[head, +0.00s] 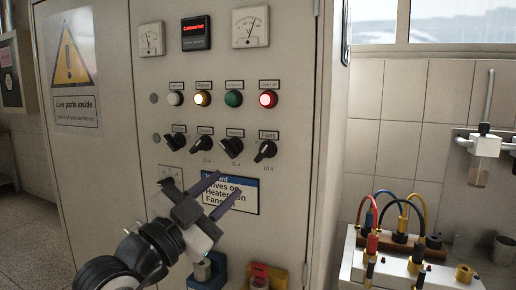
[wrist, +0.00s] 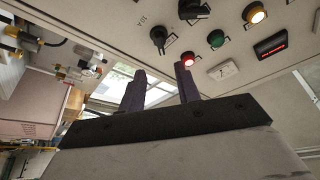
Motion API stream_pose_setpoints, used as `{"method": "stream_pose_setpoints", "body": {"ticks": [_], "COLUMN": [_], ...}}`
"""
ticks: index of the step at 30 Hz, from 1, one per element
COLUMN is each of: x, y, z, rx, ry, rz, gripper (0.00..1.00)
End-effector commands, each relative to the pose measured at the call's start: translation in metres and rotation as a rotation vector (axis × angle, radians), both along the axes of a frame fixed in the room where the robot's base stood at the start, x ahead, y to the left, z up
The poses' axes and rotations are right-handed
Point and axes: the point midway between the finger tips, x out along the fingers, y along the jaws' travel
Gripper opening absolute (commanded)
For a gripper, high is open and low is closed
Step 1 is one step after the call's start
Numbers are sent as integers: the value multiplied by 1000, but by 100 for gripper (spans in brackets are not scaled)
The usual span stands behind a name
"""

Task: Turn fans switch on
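The fans switch (head: 266,150) is the rightmost black rotary knob in a row on the cabinet front, under a "Fans" label. My gripper (head: 229,183) is open and empty, with two purple fingers apart, below and left of the switch and in front of the placard. In the wrist view my gripper (wrist: 161,70) shows a clear gap between the fingers. It does not touch the switch.
The red lamp (head: 268,99) above the switch is lit, as is the amber lamp (head: 202,98). Other knobs (head: 231,145) sit close to its left. A blue-topped placard (head: 248,194) is below. A bench with coloured cables (head: 400,230) stands at right.

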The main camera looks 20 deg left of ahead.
Motion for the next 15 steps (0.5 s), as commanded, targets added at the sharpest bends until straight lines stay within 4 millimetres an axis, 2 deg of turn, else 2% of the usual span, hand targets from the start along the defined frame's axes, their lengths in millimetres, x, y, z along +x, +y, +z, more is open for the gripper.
{"method": "stream_pose_setpoints", "body": {"ticks": [9,15], "x": [63,93], "y": [-18,-26], "z": [24,34], "rx": [1,1], "ry": [-1,-1], "rz": [-4,-3], "gripper": [33,33]}}
